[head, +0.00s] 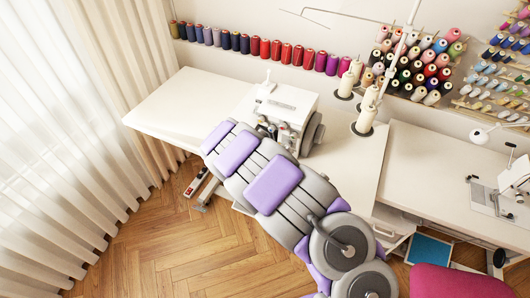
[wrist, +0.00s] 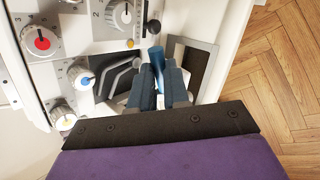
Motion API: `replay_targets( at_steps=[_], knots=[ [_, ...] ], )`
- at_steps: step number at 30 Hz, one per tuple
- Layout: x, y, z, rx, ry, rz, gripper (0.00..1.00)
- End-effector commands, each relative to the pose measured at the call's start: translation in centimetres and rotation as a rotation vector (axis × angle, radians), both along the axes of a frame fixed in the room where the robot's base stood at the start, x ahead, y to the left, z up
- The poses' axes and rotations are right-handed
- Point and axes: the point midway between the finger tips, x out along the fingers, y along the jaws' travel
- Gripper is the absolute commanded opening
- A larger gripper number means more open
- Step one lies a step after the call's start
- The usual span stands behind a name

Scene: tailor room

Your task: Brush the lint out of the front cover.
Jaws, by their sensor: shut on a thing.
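The white overlock sewing machine (head: 283,101) stands on the table, partly hidden by my arm. In the wrist view its face (wrist: 58,45) has several dials. Its lower front is open, with grey metal parts in a dark recess (wrist: 112,78). A grey-framed panel with a dark inside, apparently the front cover (wrist: 206,75), lies folded out right of the fingers. My gripper (wrist: 158,72) is shut on a slim blue thing, apparently the brush (wrist: 155,54), between the recess and the cover. The brush's far end is hard to make out. I cannot make out any lint. My arm hides the gripper in the head view.
The white table (head: 165,105) is clear to the left of the machine. Thread cones (head: 364,120) on a stand are close on its right. Another sewing machine (head: 512,188) stands far right. A pink chair (head: 455,282) is at the lower right. Wooden floor (head: 150,245) lies open at left.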

Motion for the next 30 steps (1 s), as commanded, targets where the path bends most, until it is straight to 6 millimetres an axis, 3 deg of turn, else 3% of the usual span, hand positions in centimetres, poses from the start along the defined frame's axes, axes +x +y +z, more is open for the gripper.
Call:
replay_targets(
  at_steps=[12, 30],
  knots=[
    [0.6, 1.8, 0.1, -0.001, 0.001, -0.001, 0.00],
    [1.5, 1.3, 2.8, 0.000, 0.000, -0.001, 0.00]
  ],
)
